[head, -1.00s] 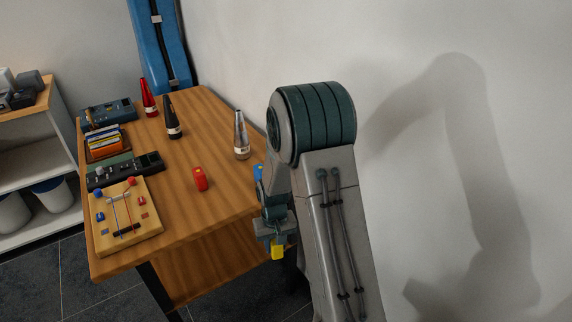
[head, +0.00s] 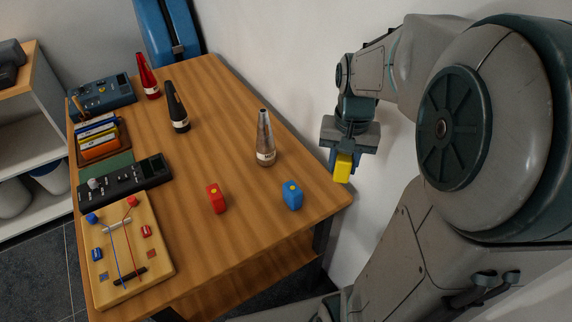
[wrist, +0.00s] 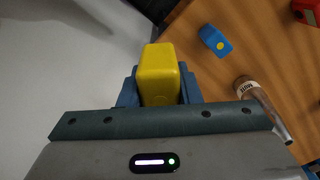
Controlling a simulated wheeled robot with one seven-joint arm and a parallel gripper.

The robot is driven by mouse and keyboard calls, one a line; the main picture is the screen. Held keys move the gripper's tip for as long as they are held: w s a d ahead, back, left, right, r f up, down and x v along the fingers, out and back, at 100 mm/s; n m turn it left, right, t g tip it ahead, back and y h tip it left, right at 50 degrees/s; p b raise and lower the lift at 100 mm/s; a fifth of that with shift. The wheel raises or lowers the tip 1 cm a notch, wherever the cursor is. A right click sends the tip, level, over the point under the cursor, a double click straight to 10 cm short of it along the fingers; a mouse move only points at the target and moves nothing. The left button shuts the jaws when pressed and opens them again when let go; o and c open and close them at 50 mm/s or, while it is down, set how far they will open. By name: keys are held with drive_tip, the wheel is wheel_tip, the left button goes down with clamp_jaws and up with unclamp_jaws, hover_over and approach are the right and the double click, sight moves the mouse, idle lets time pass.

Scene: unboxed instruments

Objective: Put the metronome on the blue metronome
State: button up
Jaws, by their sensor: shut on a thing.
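The blue metronome (head: 292,195) stands on the table near its right front corner; it also shows in the wrist view (wrist: 215,40), upper right. My gripper (head: 343,158) is shut on a yellow block-shaped metronome (head: 342,168) and holds it in the air beyond the table's right edge, right of and behind the blue metronome. In the wrist view the yellow metronome (wrist: 159,75) sits between the fingers. A red metronome (head: 216,198) stands left of the blue one; its edge shows in the wrist view (wrist: 305,12).
On the wooden table (head: 230,255), a silver cone (head: 265,138) stands behind the blue metronome. A black cone (head: 177,108) and red cone (head: 147,77) stand farther back. A wooden board (head: 122,250) and black device (head: 125,182) line the left side. A wall bounds the right.

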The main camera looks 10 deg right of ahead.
drive_tip(key=shift+w+r, duration=0.1)
drive_tip(key=shift+r, duration=0.05)
drive_tip(key=w+a+f, duration=0.2)
drive_tip(key=a, duration=0.1)
drive_tip(key=w+a+f, duration=0.2)
drive_tip(key=a, duration=0.1)
drive_tip(key=w+a+f+p, duration=0.1)
drive_tip(key=w+a+f, duration=0.1)
drive_tip(key=a, duration=0.1)
drive_tip(key=shift+w+f, duration=0.35)
drive_tip(key=shift+w, duration=0.05)
drive_tip(key=shift+f, duration=2)
drive_tip(key=shift+f, duration=0.1)
drive_tip(key=shift+f, duration=0.15)
drive_tip(key=o, duration=1)
